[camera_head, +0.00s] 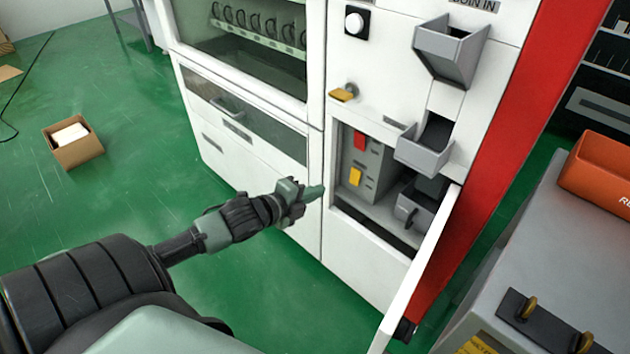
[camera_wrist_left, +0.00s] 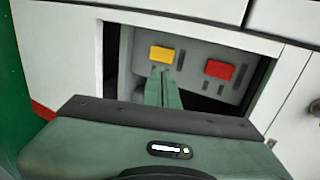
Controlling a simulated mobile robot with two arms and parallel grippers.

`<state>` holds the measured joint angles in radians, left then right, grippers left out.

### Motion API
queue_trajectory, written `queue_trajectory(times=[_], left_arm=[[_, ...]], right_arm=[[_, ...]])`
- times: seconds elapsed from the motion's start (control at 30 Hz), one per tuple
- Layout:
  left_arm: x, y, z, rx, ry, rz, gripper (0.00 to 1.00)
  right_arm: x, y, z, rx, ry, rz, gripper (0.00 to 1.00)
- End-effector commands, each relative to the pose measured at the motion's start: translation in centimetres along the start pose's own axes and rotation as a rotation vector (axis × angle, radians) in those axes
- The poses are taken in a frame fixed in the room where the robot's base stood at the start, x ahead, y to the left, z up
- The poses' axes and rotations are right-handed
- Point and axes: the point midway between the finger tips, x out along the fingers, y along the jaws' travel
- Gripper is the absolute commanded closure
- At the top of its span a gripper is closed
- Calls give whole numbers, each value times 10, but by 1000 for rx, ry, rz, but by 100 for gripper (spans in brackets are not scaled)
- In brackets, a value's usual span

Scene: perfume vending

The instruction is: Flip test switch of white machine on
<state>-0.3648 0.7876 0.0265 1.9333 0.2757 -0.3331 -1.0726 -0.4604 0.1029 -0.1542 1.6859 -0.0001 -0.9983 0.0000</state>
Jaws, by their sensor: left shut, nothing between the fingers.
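The white machine (camera_head: 255,160) stands ahead with a lower compartment open. Inside, a grey panel carries a red switch (camera_head: 360,141) above a yellow switch (camera_head: 355,176). In the left wrist view the yellow switch (camera_wrist_left: 162,53) and red switch (camera_wrist_left: 219,70) sit side by side; I cannot read which is the test switch. My left gripper (camera_head: 318,192) is shut and empty, at the left edge of the compartment opening. In the left wrist view its fingertips (camera_wrist_left: 163,77) point just below the yellow switch; contact cannot be told. My right gripper is not in view.
The compartment's white door (camera_head: 420,270) is swung open toward me on the right. A grey coin tray (camera_head: 425,145) juts out above. A grey cabinet (camera_head: 560,240) with an orange bin (camera_head: 600,170) stands at right. A cardboard box (camera_head: 80,153) lies on the green floor at left.

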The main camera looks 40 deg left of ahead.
Motion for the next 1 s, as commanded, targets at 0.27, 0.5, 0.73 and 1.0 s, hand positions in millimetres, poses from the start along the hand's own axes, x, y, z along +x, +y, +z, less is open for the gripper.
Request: queue_trajectory(times=[0.27, 0.5, 0.73, 1.0], left_arm=[[0, 4, 0, -11, -3, 7, 100], [-8, 147, -30, -488, -159, 283, 100], [-65, 314, -136, -1102, -494, 645, 100], [-106, 368, -201, -1339, -708, 791, 100]], right_arm=[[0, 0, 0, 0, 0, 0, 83], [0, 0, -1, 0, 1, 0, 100], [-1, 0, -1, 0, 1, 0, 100], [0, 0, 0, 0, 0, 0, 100]])
